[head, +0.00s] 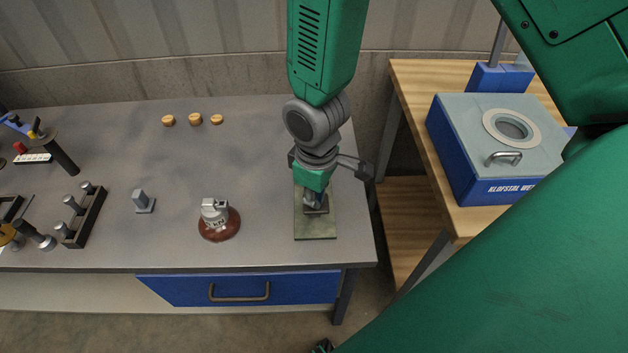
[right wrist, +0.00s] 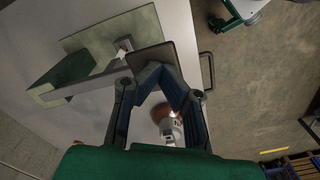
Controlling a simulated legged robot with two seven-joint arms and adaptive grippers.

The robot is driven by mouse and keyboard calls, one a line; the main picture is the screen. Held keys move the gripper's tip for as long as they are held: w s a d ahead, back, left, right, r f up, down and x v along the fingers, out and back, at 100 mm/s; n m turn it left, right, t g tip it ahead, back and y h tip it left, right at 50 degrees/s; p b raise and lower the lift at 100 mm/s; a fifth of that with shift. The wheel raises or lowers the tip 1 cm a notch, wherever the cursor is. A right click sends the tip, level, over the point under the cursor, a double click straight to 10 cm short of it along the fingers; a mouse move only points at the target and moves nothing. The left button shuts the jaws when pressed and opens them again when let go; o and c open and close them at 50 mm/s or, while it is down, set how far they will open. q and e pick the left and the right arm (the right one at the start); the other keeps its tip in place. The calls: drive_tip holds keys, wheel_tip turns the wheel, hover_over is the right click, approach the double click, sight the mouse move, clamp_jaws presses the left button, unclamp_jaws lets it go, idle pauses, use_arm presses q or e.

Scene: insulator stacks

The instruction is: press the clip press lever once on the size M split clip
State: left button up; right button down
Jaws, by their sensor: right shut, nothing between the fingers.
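The clip press (head: 316,228) has a flat green base plate near the right end of the grey bench. My right gripper (head: 314,200) is shut and points down over it, hiding most of the press. In the right wrist view the press shows as a pale green plate (right wrist: 137,25) with a green block and a grey bar (right wrist: 85,88). A dark square pad (right wrist: 152,57), which I take for the lever's end, lies at the fingertips of my right gripper (right wrist: 154,74); contact cannot be told. I cannot make out the size M split clip. My left gripper is not in view.
A metal cap on a brown disc (head: 219,224) stands left of the press. A small grey block (head: 143,202), a dark rack (head: 83,218) and several tan pieces (head: 195,119) are farther left. A blue box (head: 470,165) stands on the wooden table at right.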

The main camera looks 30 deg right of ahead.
drive_tip(key=shift+r+p, duration=1.95)
drive_tip(key=shift+r, duration=0.3)
drive_tip(key=shift+r+p, duration=0.5)
drive_tip(key=shift+r, duration=0.6)
wheel_tip(320, 180, up, 2)
drive_tip(key=shift+r, duration=0.2)
